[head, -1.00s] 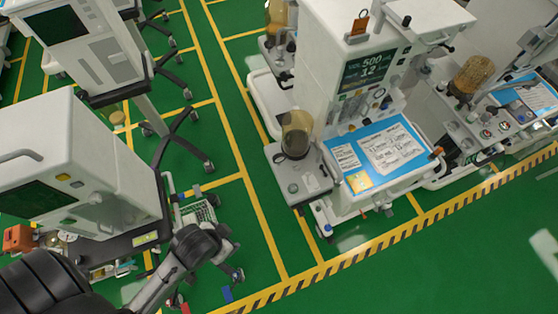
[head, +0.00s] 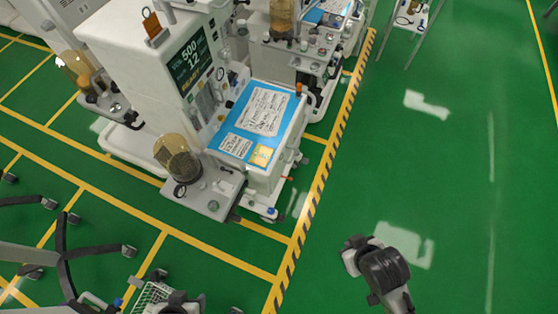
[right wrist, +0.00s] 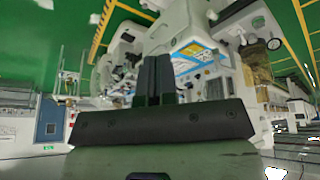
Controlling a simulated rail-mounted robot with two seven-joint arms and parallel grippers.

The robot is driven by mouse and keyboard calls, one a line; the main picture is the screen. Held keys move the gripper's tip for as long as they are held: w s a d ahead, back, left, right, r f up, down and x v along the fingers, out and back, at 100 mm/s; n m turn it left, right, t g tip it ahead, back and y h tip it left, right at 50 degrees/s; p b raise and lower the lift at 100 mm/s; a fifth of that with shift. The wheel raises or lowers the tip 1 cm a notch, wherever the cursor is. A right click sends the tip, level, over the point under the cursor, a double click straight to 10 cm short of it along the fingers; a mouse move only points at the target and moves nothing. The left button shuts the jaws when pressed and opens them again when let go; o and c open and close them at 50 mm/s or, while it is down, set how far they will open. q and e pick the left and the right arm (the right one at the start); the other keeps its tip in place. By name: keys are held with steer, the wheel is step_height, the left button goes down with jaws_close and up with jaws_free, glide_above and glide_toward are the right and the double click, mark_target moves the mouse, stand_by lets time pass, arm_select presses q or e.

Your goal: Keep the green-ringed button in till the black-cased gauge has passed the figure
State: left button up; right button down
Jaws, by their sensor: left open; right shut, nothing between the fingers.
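An anaesthesia cart (head: 135,45) stands at the upper left of the head view. A small round dial with a dark rim (head: 220,73) shows on its front beside the screen; its figures are too small to read. I cannot tell which dial is the task's gauge. My right gripper (right wrist: 155,60) is shut and empty, apart from the carts.
The cart has a blue worktop with papers (head: 262,112) and a lower shelf (head: 210,197) bearing an amber canister (head: 177,157). Another cart (head: 265,50) stands behind. A striped floor line (head: 318,185) runs past them. The green floor on the right is largely clear.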

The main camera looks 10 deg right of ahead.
steer(key=w+d+f+m+t+y+b, duration=0.1)
steer(key=w+f+m+t+b, duration=0.2)
steer(key=w+f+b, duration=1.55)
steer(key=w+d+f+m+t+y+b, duration=0.2)
steer(key=w+f+m+t+b, duration=0.15)
steer(key=w+f+b, duration=1.45)
steer(key=w+m+t+p, duration=0.2)
steer(key=w+m, duration=0.1)
steer(key=w+r+m+t+p, duration=0.1)
steer(key=m+t, duration=0.1)
steer(key=shift+w+d, duration=0.2)
steer(key=shift+d, duration=0.05)
steer(key=shift+w+a, duration=0.1)
